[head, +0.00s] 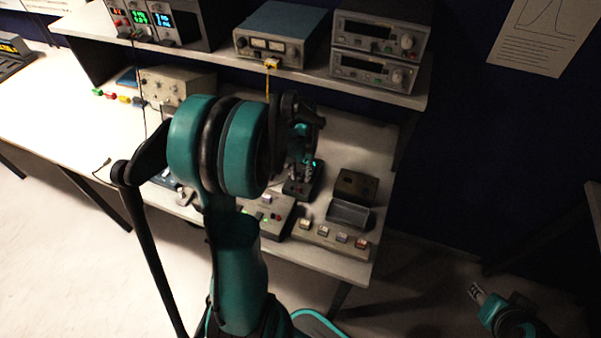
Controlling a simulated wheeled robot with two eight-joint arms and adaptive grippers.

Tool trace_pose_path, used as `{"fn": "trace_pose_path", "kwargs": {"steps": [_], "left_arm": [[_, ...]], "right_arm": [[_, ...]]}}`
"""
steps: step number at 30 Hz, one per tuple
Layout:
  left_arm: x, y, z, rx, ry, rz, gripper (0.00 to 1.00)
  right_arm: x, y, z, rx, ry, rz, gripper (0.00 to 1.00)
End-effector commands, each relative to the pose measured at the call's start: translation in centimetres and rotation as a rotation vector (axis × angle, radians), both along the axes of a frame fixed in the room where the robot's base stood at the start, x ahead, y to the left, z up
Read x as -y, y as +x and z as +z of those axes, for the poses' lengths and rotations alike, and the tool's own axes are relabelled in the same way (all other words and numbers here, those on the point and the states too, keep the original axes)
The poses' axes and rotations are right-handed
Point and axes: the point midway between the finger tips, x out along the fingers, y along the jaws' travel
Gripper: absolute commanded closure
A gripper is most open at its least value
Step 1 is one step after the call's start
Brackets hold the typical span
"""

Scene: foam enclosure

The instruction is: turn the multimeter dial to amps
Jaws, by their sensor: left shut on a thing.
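A small dark device (303,188), apparently the multimeter, sits on the bench near its right end, mostly hidden by my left arm and gripper. My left gripper (300,172) points down onto it from above and is shut at its top, where the dial seems to be. The dial and its marks are too small and covered to read. My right gripper (477,293) is at the lower right, away from the bench, and its jaws are too small to judge.
A grey panel with several square buttons (330,238) and an open dark box (350,213) stand to the right. Another control box (268,214) is close by. A shelf (425,98) with instruments (375,70) hangs above. A yellow cable (267,82) dangles from it.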

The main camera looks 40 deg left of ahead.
Motion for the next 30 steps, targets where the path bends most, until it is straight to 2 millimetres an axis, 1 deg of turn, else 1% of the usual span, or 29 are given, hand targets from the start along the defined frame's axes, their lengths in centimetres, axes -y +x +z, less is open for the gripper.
{"fn": "trace_pose_path", "kwargs": {"steps": [9, 23, 24, 26, 30], "left_arm": [[-0.02, 0.02, 0.02, 0.001, 0.000, -0.095, 1.00], [-0.03, 0.03, 0.03, 0.001, 0.000, -0.107, 1.00], [-0.03, 0.03, 0.03, 0.001, 0.000, -0.107, 0.70], [-0.03, 0.03, 0.03, 0.001, 0.000, -0.106, 0.54], [-0.02, 0.02, 0.02, 0.001, 0.000, -0.106, 0.54]], "right_arm": [[0.00, 0.00, -0.07, 0.000, 0.000, 0.000, 0.60], [0.00, -0.01, -0.08, 0.000, 0.000, 0.000, 0.60], [0.00, -0.01, -0.08, 0.000, 0.000, 0.000, 0.60], [0.00, 0.00, -0.07, 0.000, 0.000, 0.000, 0.60], [0.00, 0.00, -0.09, 0.000, 0.000, 0.000, 0.60]]}}
